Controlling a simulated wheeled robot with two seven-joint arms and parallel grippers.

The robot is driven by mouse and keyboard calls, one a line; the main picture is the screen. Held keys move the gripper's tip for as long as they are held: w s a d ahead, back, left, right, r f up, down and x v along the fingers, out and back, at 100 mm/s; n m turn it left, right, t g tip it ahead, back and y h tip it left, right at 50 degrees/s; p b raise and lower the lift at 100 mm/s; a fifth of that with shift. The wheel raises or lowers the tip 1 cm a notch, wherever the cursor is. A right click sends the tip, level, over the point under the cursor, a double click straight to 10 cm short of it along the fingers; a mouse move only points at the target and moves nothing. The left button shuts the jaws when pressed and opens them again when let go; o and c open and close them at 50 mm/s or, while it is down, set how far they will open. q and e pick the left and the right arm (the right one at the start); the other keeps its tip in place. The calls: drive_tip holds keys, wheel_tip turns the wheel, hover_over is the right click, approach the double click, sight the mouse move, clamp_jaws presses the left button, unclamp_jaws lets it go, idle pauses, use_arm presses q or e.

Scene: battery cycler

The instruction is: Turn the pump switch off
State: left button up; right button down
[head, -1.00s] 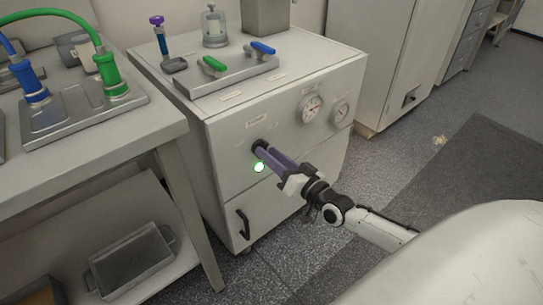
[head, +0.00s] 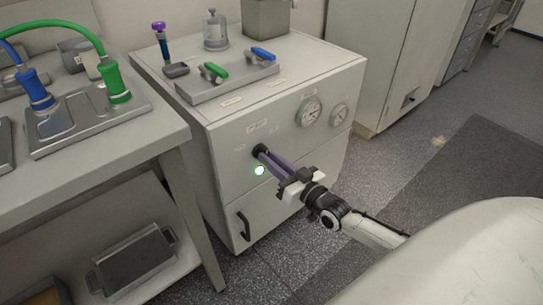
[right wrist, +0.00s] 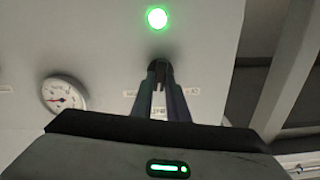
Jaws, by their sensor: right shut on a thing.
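The pump switch (head: 259,149) is a small black knob on the front of the white cabinet, under a small label. My right gripper (head: 265,156) reaches it from the lower right, its two purple-grey fingers shut on the knob. In the right wrist view the fingertips (right wrist: 160,72) meet at the knob and mostly hide it, so I cannot read its exact position. A round green light (head: 259,170) is lit just below the switch, and it also glows at the top of the right wrist view (right wrist: 157,18). My left gripper is out of view.
Two gauges (head: 309,112) sit right of the switch. A black door handle (head: 243,226) is below. On the cabinet top are a plate with green (head: 215,71) and blue (head: 262,53) handles. A bench (head: 110,145) with hose fittings stands at the left.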

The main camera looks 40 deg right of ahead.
drive_tip(key=shift+a+n+p, duration=0.15)
drive_tip(key=shift+n+p, duration=1.2)
drive_tip(key=shift+n, duration=2.65)
drive_tip(key=shift+f+n, duration=0.1)
drive_tip(key=shift+n, duration=0.2)
drive_tip(key=c, duration=1.7)
unclamp_jaws()
drive_tip(key=s, duration=0.3)
drive_tip(key=s+p, duration=0.1)
drive_tip(key=s, duration=0.6)
drive_tip(key=shift+s+d+p, duration=0.2)
drive_tip(key=shift+d+p, duration=0.1)
drive_tip(key=shift+d, duration=0.1)
